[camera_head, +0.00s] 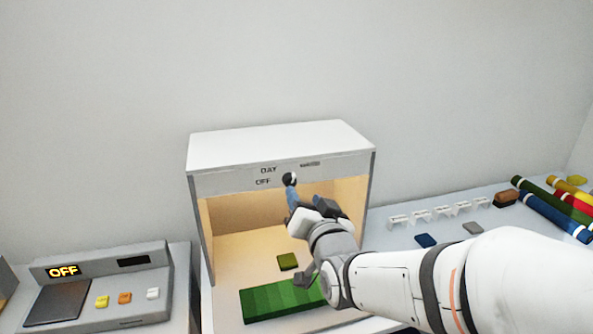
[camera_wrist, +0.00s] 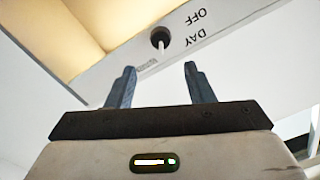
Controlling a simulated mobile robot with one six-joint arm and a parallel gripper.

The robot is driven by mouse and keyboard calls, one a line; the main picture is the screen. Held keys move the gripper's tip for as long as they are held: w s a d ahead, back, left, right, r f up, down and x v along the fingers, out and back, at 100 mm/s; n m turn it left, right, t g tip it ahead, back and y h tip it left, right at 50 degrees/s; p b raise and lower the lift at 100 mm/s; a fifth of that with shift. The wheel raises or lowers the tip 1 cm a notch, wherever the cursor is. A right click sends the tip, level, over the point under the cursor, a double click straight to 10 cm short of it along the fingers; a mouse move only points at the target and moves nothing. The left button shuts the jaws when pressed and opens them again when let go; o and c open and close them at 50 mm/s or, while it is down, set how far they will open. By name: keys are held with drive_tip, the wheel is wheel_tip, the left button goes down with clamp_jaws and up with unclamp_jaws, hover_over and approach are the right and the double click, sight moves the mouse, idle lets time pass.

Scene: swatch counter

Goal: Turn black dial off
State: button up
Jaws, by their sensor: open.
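The black dial (camera_head: 289,179) is a small round knob on the front top panel of the white light box (camera_head: 260,148). OFF and DAY are printed to its left, and a third, unreadable label is above right. In the wrist view the dial (camera_wrist: 158,36) appears with the lettering upside down; its white pointer lies between DAY and the third label, away from OFF. My gripper (camera_head: 291,191) is in front of the dial, just below it in the head view. In the wrist view my gripper (camera_wrist: 160,70) has its fingers apart, the dial beyond the gap and nothing between them.
The box interior (camera_head: 235,235) glows warm. Inside are a green striped strip (camera_head: 262,303) and an olive swatch (camera_head: 288,261). A grey device (camera_head: 105,285) with a lit OFF display stands left. Coloured rolls (camera_head: 553,215), clear holders (camera_head: 441,213) and a brown block (camera_head: 507,198) are right.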

sight(294, 178)
drive_tip(key=shift+p+x, duration=1)
drive_tip(key=shift+x, duration=2.85)
drive_tip(key=shift+r, duration=0.2)
